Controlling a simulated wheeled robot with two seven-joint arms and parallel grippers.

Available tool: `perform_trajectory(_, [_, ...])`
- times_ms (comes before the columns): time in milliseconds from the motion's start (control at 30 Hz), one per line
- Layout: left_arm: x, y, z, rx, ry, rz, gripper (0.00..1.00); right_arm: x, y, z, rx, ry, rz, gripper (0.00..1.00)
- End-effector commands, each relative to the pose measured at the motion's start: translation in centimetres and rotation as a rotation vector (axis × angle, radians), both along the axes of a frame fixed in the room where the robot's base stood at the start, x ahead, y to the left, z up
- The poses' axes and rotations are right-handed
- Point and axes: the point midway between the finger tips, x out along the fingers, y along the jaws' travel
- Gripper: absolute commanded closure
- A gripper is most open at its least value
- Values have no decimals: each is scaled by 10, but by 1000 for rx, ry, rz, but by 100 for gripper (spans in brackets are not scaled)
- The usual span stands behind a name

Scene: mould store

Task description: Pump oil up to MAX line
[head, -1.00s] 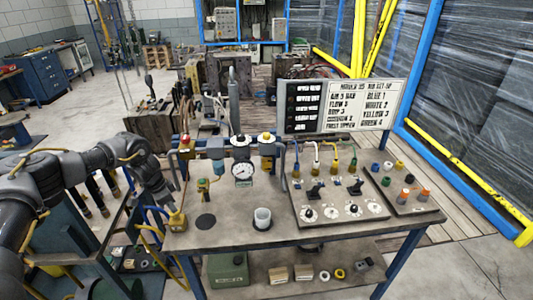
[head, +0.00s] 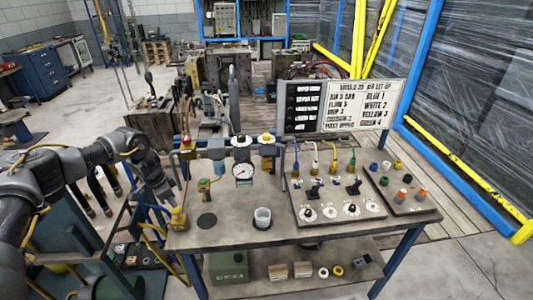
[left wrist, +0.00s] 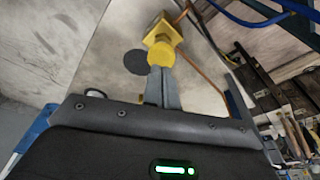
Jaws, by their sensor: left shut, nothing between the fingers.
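A yellow pump-like fitting (head: 179,219) stands at the left front edge of the bench. In the left wrist view its round yellow head (left wrist: 161,55) lies at the fingertips, with a yellow block (left wrist: 163,30) behind. My left gripper (head: 170,202) is shut and empty, its tips at or just above that head; I cannot tell if they touch. The shut fingers also show in the left wrist view (left wrist: 161,72). Two bowls (head: 216,149) (head: 267,147) hang beside a round gauge (head: 243,172) on the pipework. Any MAX line or oil level is too small to read.
A sign (head: 341,106) stands behind. A green box (head: 228,266) sits on the lower shelf. Hoses run close to my left arm.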

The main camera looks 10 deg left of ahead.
Motion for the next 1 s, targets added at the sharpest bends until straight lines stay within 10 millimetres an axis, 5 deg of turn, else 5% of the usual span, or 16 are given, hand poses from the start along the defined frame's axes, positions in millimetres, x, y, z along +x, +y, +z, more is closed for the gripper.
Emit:
perform_trajectory(467, [0,0,46,-1,-1,1,100,0,0,48,0,0,0,64])
perform_trajectory(1000, [0,0,60,0,0,0,100,0,0,49,0,0,0,64])
